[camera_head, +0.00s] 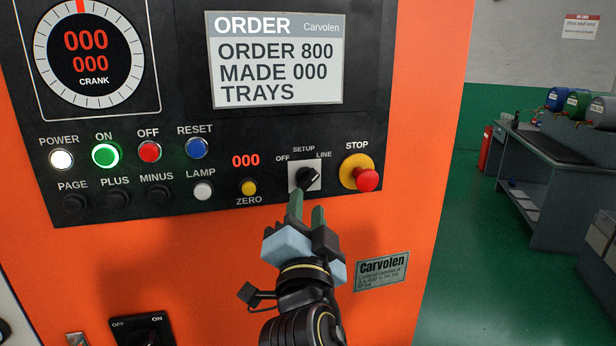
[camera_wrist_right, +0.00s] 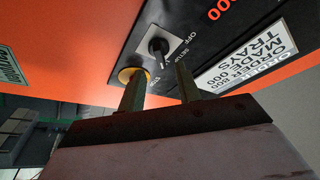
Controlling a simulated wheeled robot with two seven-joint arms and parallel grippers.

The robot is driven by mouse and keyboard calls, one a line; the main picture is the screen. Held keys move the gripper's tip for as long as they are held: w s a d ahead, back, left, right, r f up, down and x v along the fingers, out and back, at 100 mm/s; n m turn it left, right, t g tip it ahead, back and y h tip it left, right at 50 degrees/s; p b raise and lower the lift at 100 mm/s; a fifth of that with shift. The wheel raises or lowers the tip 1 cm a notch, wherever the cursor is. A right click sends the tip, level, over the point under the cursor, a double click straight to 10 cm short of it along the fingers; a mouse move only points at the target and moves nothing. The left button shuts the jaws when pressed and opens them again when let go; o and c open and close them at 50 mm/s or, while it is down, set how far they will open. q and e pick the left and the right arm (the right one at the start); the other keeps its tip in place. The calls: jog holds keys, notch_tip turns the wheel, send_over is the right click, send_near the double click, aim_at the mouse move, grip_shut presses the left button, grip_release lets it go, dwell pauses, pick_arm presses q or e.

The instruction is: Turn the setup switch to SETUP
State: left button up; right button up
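The setup switch (camera_head: 305,177) is a black knob on a white square plate, with the labels OFF, SETUP and LINE around it. Its white mark points up and right, toward LINE. My right gripper (camera_head: 308,207) is just below the switch, with two green fingers pointing up at it. The fingers are apart with nothing between them. In the right wrist view the knob (camera_wrist_right: 159,48) shows beyond the gap between the spread fingertips (camera_wrist_right: 158,75); whether they touch it I cannot tell. My left gripper is not in view.
The red STOP button (camera_head: 367,180) on its yellow collar sits close to the right of the switch. The yellow ZERO button (camera_head: 248,187) and white LAMP button (camera_head: 203,191) are to the left. The display (camera_head: 275,60) is above. The orange front below is mostly clear.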

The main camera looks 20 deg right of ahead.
aim_at(308, 185)
jog(key=p+x, duration=0.1)
jog(key=x, duration=0.3)
jog(key=shift+w+d+r, duration=0.15)
jog(key=shift+w, duration=0.15)
jog(key=shift+w+d+r, duration=0.1)
jog(key=shift+w+d, duration=0.1)
jog(key=shift+w, duration=0.5)
jog(key=shift+c, duration=0.3)
grip_shut()
